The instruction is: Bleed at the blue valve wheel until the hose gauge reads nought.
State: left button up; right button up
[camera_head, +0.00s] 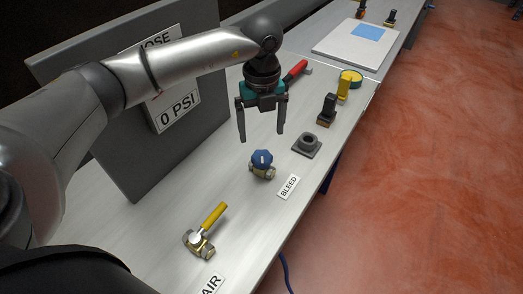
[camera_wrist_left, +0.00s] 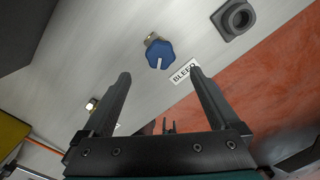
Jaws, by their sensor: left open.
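The blue valve wheel (camera_head: 262,158) sits on a brass valve on the light bench, beside the BLEED label (camera_head: 288,187). A white mark runs across the wheel. In the left wrist view the wheel (camera_wrist_left: 160,54) lies beyond my fingertips, with nothing between them. My left gripper (camera_head: 262,139) is open and empty, above the bench and apart from the wheel. The gauge board sign (camera_head: 180,110) reads 0 PSI; my left arm covers part of the sign above it.
A brass valve with a yellow lever (camera_head: 213,217) stands nearer, by the AIR label (camera_head: 211,284). A grey square socket (camera_head: 307,144) sits right of the wheel. The upright grey panel (camera_head: 190,150) stands at left.

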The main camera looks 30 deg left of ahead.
aim_at(262, 156)
pick_arm(q)
notch_tip(262, 156, down, 8)
jog(key=shift+r, duration=0.15)
jog(key=shift+f, duration=0.5)
pick_arm(e)
jog(key=shift+w+a+f, duration=0.3)
jog(key=shift+w+a, duration=0.4)
jog(key=shift+w, duration=0.1)
pick_arm(q)
jog(key=c, duration=1.4)
jog(key=shift+o, duration=0.2)
pick_arm(e)
jog(key=shift+s+d, duration=0.15)
jog(key=shift+d, duration=0.15)
